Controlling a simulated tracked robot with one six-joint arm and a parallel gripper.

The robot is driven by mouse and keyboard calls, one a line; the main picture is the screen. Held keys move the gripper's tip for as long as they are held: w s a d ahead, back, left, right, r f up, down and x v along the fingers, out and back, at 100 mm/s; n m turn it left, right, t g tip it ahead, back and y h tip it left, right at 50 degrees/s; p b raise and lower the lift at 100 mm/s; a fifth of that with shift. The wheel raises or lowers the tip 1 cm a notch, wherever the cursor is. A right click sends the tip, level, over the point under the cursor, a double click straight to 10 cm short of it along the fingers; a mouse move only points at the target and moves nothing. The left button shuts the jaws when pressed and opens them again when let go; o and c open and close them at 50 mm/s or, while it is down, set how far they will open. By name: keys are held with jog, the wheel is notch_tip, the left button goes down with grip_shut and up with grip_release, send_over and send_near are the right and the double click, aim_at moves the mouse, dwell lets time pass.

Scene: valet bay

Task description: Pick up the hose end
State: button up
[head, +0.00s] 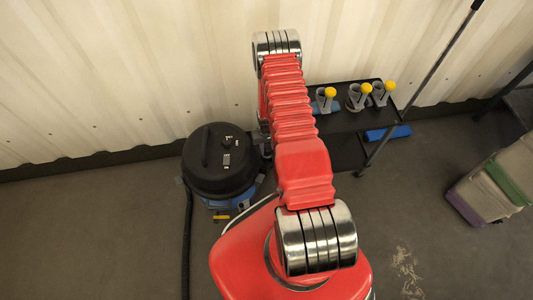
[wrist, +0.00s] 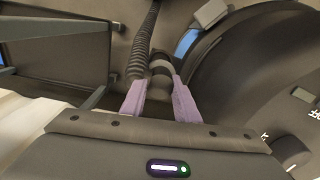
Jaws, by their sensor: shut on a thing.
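The black-lidded vacuum (head: 218,160) with a blue body stands on the floor left of my red arm in the head view. In the wrist view its big dark lid (wrist: 240,75) fills the right side. A dark ribbed hose (wrist: 143,40) comes down from the top to the hose end (wrist: 159,66), a grey and dark cuff. My gripper (wrist: 158,86) has two pale purple fingers, shut on the hose end, one finger on each side. The gripper is hidden behind my arm in the head view.
A black cart (head: 345,121) holds several grey holders with yellow knobs close to the right of my arm. Stacked bins (head: 490,192) stand at the right. A corrugated wall (head: 120,70) closes the back. Floor at lower left is mostly clear.

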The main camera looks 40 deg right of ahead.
jog(key=shift+r, duration=1.4)
jog(key=o, duration=0.4)
jog(key=shift+c, duration=0.2)
jog(key=c, duration=0.4)
jog(key=shift+o, duration=0.2)
jog(key=shift+s+a+r, duration=0.1)
jog(key=shift+s+a, duration=0.1)
jog(key=shift+s, duration=0.1)
jog(key=w+a+r+n, duration=0.1)
jog(key=w+a+r, duration=0.2)
jog(key=a+r, duration=0.4)
jog(key=w+a+r+n, duration=0.1)
jog(key=w+a+r, duration=0.2)
jog(key=r, duration=1.9)
jog(key=w+a+r+n, duration=0.2)
jog(key=w+a+r, duration=0.1)
jog(key=a+r, duration=1)
notch_tip(320, 180, up, 2)
jog(key=shift+w+r, duration=0.2)
jog(key=shift+w, duration=0.1)
